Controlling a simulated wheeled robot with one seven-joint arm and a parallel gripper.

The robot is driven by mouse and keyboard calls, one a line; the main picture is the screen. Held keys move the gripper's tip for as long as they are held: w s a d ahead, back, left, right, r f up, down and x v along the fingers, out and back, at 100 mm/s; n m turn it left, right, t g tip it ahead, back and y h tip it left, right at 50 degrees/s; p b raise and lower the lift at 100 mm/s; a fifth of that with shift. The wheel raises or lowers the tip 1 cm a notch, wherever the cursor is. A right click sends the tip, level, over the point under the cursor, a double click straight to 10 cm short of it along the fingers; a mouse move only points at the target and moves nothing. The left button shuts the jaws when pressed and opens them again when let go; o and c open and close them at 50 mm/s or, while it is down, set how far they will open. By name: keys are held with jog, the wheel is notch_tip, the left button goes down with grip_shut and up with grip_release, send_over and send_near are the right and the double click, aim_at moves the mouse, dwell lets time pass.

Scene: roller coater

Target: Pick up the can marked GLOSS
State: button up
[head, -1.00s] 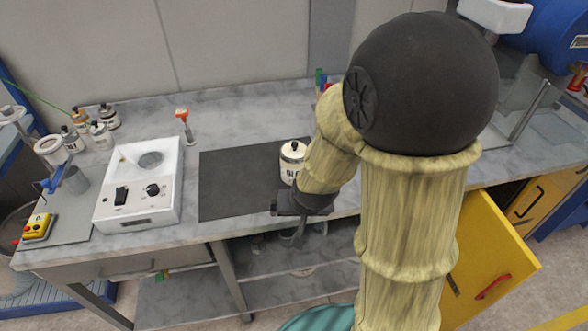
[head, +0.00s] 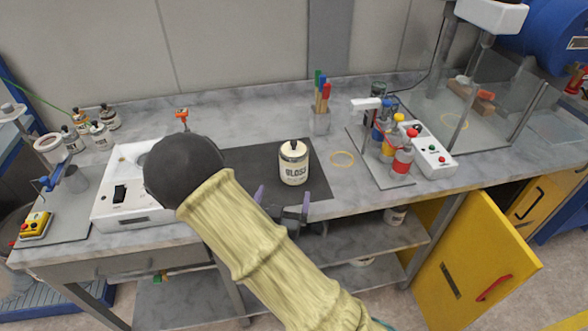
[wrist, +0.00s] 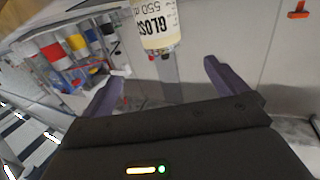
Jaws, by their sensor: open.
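The cream can marked GLOSS (head: 293,163), with a black cap on its lid, stands upright on the dark mat (head: 318,178) near the front of the bench. My gripper (head: 281,193) is open and empty at the bench's front edge, in front of the can and a little lower in the picture. In the wrist view the can (wrist: 153,25) is ahead of the open fingers (wrist: 165,80), near the top of the picture and between them from side to side. The can is apart from the fingers.
A white device with a dial (head: 122,195) stands left of the mat, partly behind my arm. A yellow cabinet door (head: 475,262) hangs open below.

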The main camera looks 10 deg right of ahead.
jog(key=shift+r, duration=0.15)
jog(key=shift+w+f+b, duration=0.2)
jog(key=shift+b, duration=0.7)
jog(key=w+b, duration=0.1)
jog(key=b, duration=0.3)
jog(key=shift+w+d+f, duration=0.1)
jog(key=shift+w+d, duration=0.05)
jog(key=shift+b, duration=0.5)
jog(key=shift+w+d+b, duration=0.1)
jog(key=shift+b, duration=0.3)
